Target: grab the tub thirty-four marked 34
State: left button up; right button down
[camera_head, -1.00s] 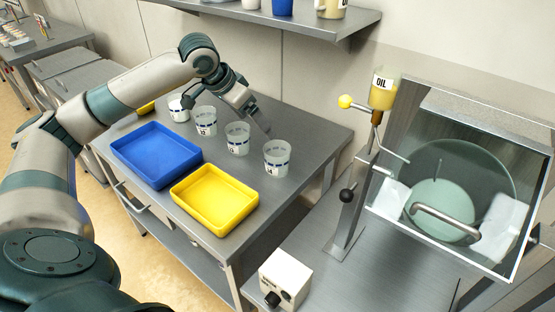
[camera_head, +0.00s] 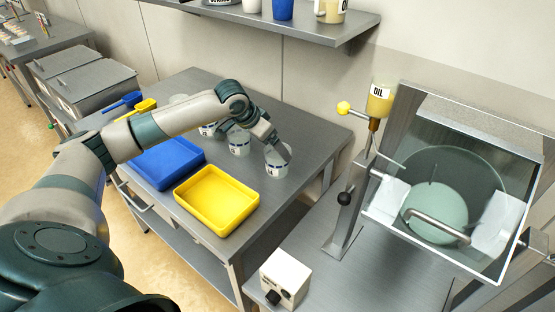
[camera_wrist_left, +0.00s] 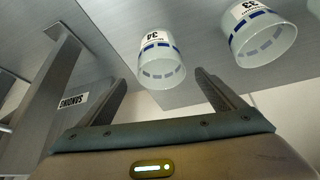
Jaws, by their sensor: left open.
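Tub thirty-four (camera_wrist_left: 161,62) is a clear whitish cup with a blue band and a black 34, shown upside down in the left wrist view. It appears to be the rightmost tub (camera_head: 272,166) of the row on the steel table in the head view, partly hidden by my gripper. My left gripper (camera_wrist_left: 161,80) is open and empty, its fingers pointing towards tub thirty-four, which shows between their tips. In the head view my left gripper (camera_head: 284,150) is at that tub's upper right side; I cannot tell whether they touch.
A neighbouring tub (camera_wrist_left: 262,40) stands close beside it, and another tub (camera_head: 239,144) shows left of it in the head view. Blue tray (camera_head: 165,165) and yellow tray (camera_head: 216,200) lie in front. The hood (camera_head: 450,190) stands right. The table's right part is clear.

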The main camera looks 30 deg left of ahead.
pick_arm(q)
jog(key=shift+w+f+p, duration=0.25)
jog(key=shift+f+p, duration=0.1)
jog(key=shift+p, duration=0.1)
jog(key=p+x, duration=0.1)
jog(key=x, duration=0.2)
jog(key=shift+w, duration=0.1)
jog(key=shift+w+f+p, duration=0.25)
jog(key=shift+f+p, duration=0.05)
jog(key=shift+f, duration=0.3)
jog(key=c, duration=1.1)
